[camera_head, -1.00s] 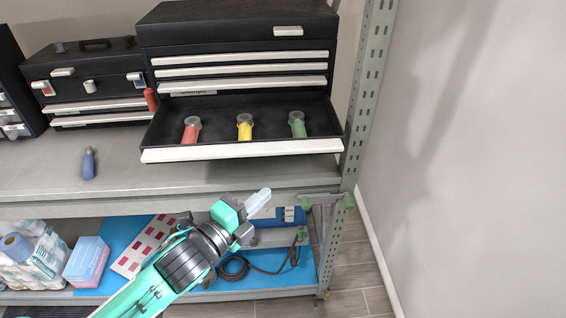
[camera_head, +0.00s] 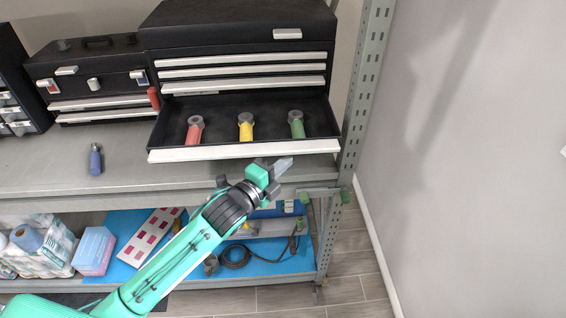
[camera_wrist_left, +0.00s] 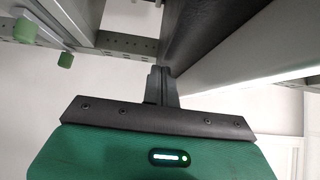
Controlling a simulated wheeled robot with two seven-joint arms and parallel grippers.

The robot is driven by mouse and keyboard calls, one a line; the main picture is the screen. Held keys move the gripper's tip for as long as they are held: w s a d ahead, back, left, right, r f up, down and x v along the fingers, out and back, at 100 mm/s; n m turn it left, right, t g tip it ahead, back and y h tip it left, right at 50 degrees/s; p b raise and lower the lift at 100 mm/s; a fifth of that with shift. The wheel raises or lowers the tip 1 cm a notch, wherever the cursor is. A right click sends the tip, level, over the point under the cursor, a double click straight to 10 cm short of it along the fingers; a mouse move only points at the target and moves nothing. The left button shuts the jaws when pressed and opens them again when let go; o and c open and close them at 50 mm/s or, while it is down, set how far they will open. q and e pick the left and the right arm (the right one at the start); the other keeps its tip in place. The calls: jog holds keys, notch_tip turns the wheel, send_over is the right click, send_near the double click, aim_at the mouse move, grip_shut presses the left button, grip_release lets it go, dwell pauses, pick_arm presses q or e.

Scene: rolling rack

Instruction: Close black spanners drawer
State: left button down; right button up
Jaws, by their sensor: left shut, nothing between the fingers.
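The black spanners drawer (camera_head: 274,121) is pulled out at the bottom of the black tool chest (camera_head: 235,25) on the shelf. Its light front strip (camera_head: 225,152) faces me. A red (camera_head: 195,130), a yellow (camera_head: 246,127) and a green (camera_head: 296,124) spanner lie in it. My left gripper (camera_head: 284,163) is shut and empty, just in front of and below the right part of the strip. In the left wrist view the shut fingers (camera_wrist_left: 161,84) are close to the drawer's edge; I cannot tell if they touch. My right gripper is not in view.
A metal rack post (camera_head: 360,100) stands right of the drawer. A smaller black toolbox (camera_head: 90,75) and a blue-handled tool (camera_head: 95,160) are on the shelf (camera_head: 50,165) at left. Boxes and a coiled cable (camera_head: 236,258) lie on the lower shelf.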

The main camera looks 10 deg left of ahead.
aim_at(278, 130)
pick_arm(q)
jog(key=w+a, duration=0.1)
jog(key=w, duration=0.3)
jog(key=w+a+b, duration=0.1)
jog(key=w, duration=0.3)
jog(key=w+a, duration=0.1)
jog(key=w, duration=0.3)
jog(key=shift+w+a+b, duration=0.35)
jog(key=shift+b, duration=0.05)
jog(key=shift+s, duration=0.15)
